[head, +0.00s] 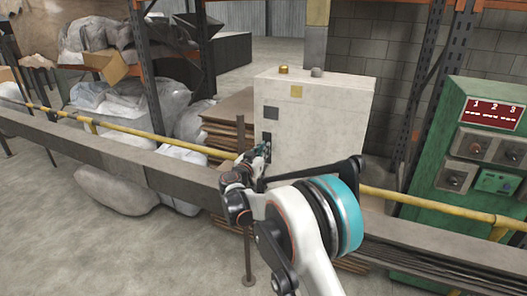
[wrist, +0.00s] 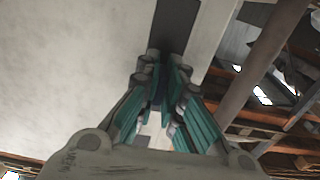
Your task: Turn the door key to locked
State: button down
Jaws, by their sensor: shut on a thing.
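A pale metal cabinet (head: 325,125) stands behind the rail, with a dark plate (head: 267,137) low on its left face. My gripper (head: 262,153) reaches this plate from the front, its fingertips close against it. In the wrist view the teal-padded fingers of my gripper (wrist: 166,82) converge at the lower end of the dark plate (wrist: 176,22). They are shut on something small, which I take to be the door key. The fingers hide most of the key, so its turn angle cannot be told.
A grey beam (head: 120,150) and a yellow pipe (head: 150,134) run across in front of the cabinet, under my arm. A green control box (head: 470,170) with a red display stands at the right. Stacked brown sheets (head: 228,125) lie left of the cabinet.

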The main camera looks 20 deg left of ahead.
jog(key=c, duration=1.7)
grip_release()
jog(key=shift+s, duration=0.1)
jog(key=s, duration=0.8)
jog(key=s+a, duration=0.1)
jog(key=s, duration=0.2)
jog(key=shift+s, duration=0.4)
